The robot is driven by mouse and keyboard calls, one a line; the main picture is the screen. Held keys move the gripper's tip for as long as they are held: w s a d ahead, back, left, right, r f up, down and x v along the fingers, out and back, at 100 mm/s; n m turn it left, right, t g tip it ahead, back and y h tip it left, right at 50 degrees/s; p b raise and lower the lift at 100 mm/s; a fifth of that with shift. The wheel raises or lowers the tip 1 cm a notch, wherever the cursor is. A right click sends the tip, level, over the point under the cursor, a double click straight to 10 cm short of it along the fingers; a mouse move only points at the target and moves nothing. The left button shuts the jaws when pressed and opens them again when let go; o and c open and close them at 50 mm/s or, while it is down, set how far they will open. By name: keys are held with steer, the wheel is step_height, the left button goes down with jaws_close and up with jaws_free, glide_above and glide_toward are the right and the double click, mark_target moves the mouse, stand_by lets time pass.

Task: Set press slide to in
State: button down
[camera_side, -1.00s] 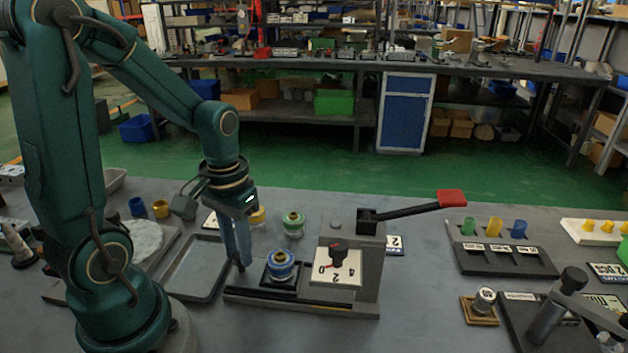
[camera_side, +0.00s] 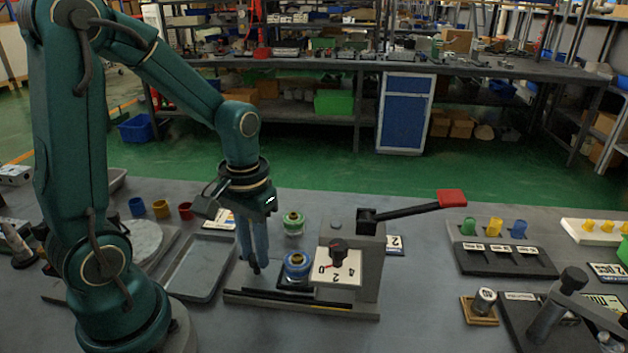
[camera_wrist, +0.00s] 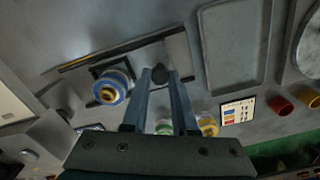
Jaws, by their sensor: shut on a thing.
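The press (camera_side: 369,262) is a grey block with a red-tipped lever and a dial card marked 0, 2 and 4. Its slide, a dark plate (camera_wrist: 99,68) on a rail base (camera_side: 240,297), carries a blue-ringed valve block (camera_side: 298,265), also in the wrist view (camera_wrist: 112,88). The block stands at the press's left edge, close beside the dial card. My gripper (camera_side: 255,268) points down at the slide's left end. In the wrist view its fingertips (camera_wrist: 160,74) are shut on a dark knob (camera_wrist: 159,73), partly hidden between them.
An empty grey tray (camera_side: 203,267) lies left of the rail base. A green-ringed block (camera_side: 293,223) stands behind the slide. Yellow (camera_side: 161,208) and red (camera_side: 185,210) cups are at the back left. The press lever (camera_side: 420,209) sticks out to the right.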

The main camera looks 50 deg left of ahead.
mark_target(293, 256)
steer(key=w+d, duration=0.4)
steer(key=shift+w+d, duration=0.25)
steer(key=shift+w, duration=0.1)
steer(key=c, duration=0.7)
jaws_free()
steer(key=shift+s, duration=0.1)
steer(key=shift+r, duration=2.6)
